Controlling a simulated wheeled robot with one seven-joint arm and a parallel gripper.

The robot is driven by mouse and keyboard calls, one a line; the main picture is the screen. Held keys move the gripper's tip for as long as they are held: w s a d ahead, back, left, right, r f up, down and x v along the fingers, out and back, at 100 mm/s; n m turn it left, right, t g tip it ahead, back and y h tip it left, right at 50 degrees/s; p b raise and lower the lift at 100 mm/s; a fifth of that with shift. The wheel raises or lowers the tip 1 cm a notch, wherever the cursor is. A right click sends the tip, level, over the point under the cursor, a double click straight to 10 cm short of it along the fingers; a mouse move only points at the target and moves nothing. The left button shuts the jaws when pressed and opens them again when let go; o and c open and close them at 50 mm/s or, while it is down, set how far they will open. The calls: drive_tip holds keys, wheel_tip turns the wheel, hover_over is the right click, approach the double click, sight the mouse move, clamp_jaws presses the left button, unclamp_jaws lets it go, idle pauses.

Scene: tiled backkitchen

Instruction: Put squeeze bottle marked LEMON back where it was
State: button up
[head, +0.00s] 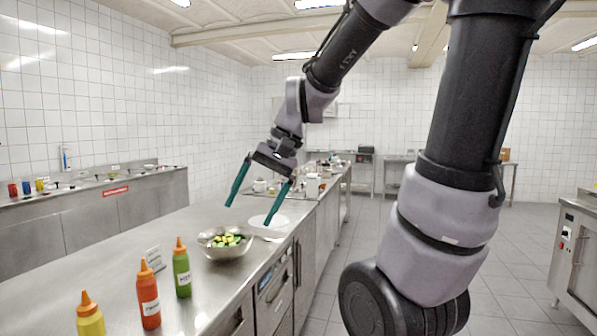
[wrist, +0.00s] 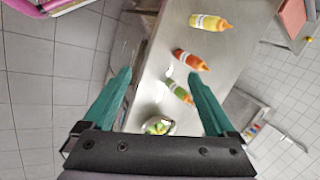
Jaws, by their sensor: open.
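A yellow squeeze bottle (head: 90,320) with an orange cap stands at the near left of the steel counter, partly cut off by the picture's lower edge. Its label cannot be read, so I cannot confirm LEMON. It also shows at the top of the wrist view (wrist: 209,22). An orange-red squeeze bottle (head: 148,300) and a green one (head: 182,272) stand in a row beyond it; both also show in the wrist view. My gripper (head: 249,214) is open and empty, above the counter near the bowl and apart from all the bottles.

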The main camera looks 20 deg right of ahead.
drive_tip(key=s+d+r+t+h, duration=0.3)
drive_tip(key=d+r+t, duration=0.2)
drive_tip(key=d, duration=0.3)
drive_tip(key=shift+s+d+r, duration=0.2)
drive_tip(key=shift+d+r, duration=0.05)
drive_tip(key=shift+r, duration=0.5)
